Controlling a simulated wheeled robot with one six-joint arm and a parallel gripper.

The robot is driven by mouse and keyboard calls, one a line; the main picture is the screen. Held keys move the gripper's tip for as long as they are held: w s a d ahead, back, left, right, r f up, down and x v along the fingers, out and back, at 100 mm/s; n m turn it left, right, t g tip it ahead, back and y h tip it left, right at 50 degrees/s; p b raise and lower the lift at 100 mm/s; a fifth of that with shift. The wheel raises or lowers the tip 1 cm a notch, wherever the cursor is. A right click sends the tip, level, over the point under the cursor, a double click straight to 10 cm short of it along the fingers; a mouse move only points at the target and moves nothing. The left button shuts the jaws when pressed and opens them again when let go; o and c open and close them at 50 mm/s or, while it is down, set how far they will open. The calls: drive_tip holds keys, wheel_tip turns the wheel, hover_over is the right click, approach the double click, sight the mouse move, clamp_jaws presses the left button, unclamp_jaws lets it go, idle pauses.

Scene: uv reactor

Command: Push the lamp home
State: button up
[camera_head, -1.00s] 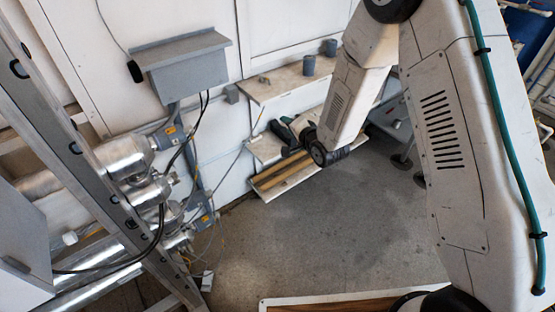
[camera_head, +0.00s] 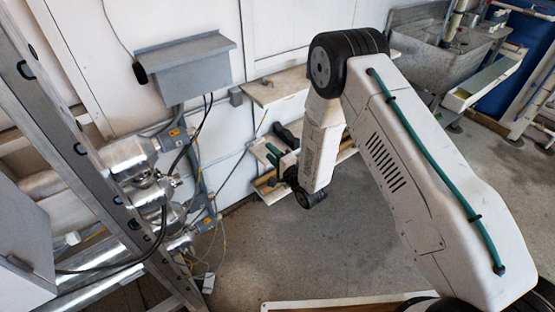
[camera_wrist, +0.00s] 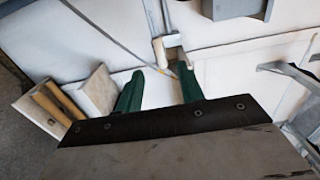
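The reactor's shiny metal cylinders (camera_head: 140,160) stand at the left in the head view, stacked behind a leaning ladder-like frame. Grey end fittings with cables sit on the upper cylinder (camera_head: 172,138) and the lower one (camera_head: 205,222). I cannot pick out the lamp for certain; the middle cylinder's end (camera_head: 152,193) is partly covered by cable. My gripper (camera_head: 268,152) is well to the right of the cylinders, in front of the wall shelves.
A grey box (camera_head: 185,68) is on the wall above the cylinders, with conduit and hanging cables below. Wall shelves (camera_head: 278,88) are behind my arm; wooden strips (camera_wrist: 50,102) lie on one. A metal sink (camera_head: 425,45) is at the back right. The grey floor (camera_head: 290,245) is clear in the middle.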

sight(230, 155)
drive_tip(key=shift+x, duration=4.15)
drive_tip(key=shift+c, duration=0.4)
clamp_jaws()
drive_tip(key=shift+s+a+r, duration=0.1)
drive_tip(key=shift+s+a, duration=0.85)
drive_tip(key=shift+a, duration=0.25)
drive_tip(key=shift+s+a+r, duration=0.1)
drive_tip(key=shift+s+a, duration=0.8)
drive_tip(key=shift+a, duration=0.4)
drive_tip(key=shift+s+a, duration=0.55)
drive_tip(key=shift+a, duration=0.25)
drive_tip(key=shift+s+a, duration=0.55)
drive_tip(key=shift+a, duration=0.25)
drive_tip(key=shift+s+a, duration=0.55)
drive_tip(key=shift+a, duration=0.35)
